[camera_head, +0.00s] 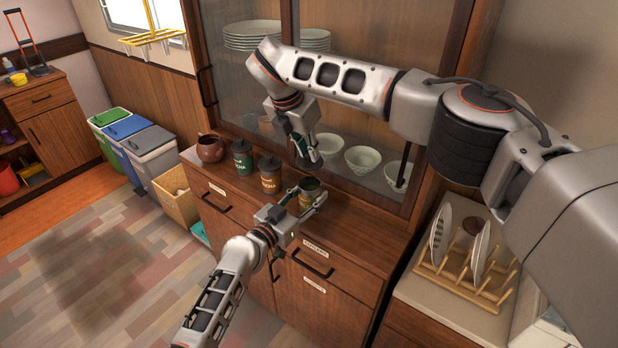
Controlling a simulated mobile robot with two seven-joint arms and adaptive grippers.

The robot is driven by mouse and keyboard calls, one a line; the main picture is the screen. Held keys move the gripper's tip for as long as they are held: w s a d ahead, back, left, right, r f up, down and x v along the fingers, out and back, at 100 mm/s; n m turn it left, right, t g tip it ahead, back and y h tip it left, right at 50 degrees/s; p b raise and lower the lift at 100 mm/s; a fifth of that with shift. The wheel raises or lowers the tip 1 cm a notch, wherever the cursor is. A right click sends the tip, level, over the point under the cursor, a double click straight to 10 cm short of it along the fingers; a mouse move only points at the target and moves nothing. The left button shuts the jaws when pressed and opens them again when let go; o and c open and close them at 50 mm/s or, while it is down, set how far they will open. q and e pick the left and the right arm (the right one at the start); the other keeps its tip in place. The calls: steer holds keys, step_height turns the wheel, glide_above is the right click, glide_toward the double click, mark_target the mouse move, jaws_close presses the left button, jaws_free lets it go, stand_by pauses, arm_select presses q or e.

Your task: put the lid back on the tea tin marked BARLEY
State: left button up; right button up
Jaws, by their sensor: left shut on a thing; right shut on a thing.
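A small green-grey tin (310,186) stands on the wooden counter with its top uncovered. My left gripper (303,202) is shut on this tin from the front, with its fingers around the body. The tin's label is hidden, so I cannot read its marking. My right gripper (304,147) is shut on a dark round lid (309,163) and holds it in the air above and slightly behind the tin. The lid and tin look apart. Two lidded tins stand to the left: a dark green one (242,158) and a brown one (270,177). Their labels are too small to read surely.
A reddish-brown teapot (210,148) stands at the counter's left end. The glass-fronted cabinet behind holds white bowls (362,158) and stacked plates (252,35). A wooden dish rack (468,272) with plates stands at right. The counter right of the tin is clear.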

mark_target(307, 162)
steer(key=shift+f, duration=2)
steer(key=shift+f, duration=0.9)
steer(key=shift+f, duration=0.55)
steer(key=o, duration=0.9)
steer(key=v, duration=1.2)
